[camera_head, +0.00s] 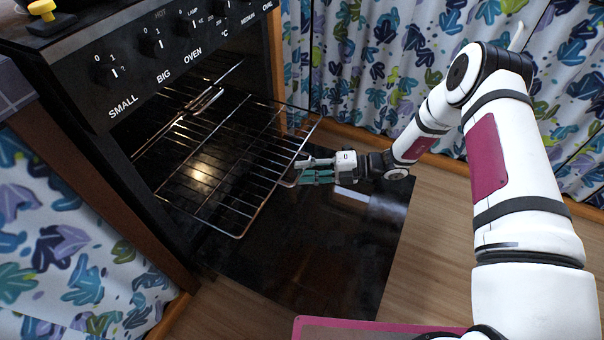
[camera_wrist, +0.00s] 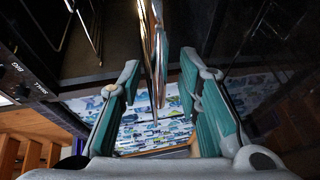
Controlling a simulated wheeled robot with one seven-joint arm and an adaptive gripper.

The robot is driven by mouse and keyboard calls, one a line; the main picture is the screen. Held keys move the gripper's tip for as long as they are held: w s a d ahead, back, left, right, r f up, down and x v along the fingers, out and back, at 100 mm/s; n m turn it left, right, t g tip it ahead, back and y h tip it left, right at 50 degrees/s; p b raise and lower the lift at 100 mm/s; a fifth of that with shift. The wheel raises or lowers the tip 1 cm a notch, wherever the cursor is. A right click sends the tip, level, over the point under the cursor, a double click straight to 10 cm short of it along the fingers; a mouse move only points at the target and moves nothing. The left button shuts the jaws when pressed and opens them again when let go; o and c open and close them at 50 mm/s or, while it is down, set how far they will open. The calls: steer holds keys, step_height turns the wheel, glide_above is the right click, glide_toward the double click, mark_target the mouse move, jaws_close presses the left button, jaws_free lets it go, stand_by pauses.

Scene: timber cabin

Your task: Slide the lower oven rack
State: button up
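The oven (camera_head: 150,60) stands at the left with its dark door (camera_head: 300,255) folded down. A wire rack (camera_head: 240,236) sticks far out of the oven above the door. It is level, and its front bar faces my gripper. My gripper (camera_head: 299,171) is at about the middle of that front bar. In the wrist view my gripper (camera_wrist: 161,70) is open, with teal pads apart. The rack (camera_wrist: 158,45) shows edge-on as thin bars between and beyond the fingertips. I cannot tell whether a finger touches it. The rack's back part is in the dark oven cavity.
The control panel (camera_head: 150,45) with knobs is above the cavity. A metal rail or wire part (camera_head: 205,101) shows inside. Patterned curtains (camera_head: 385,60) hang behind. The wooden floor (camera_head: 430,230) right of the door is clear. A yellow-knobbed item (camera_head: 43,12) sits on top.

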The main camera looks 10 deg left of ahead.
steer(key=shift+a+f, duration=0.1)
steer(key=shift+a, duration=0.5)
jaws_close()
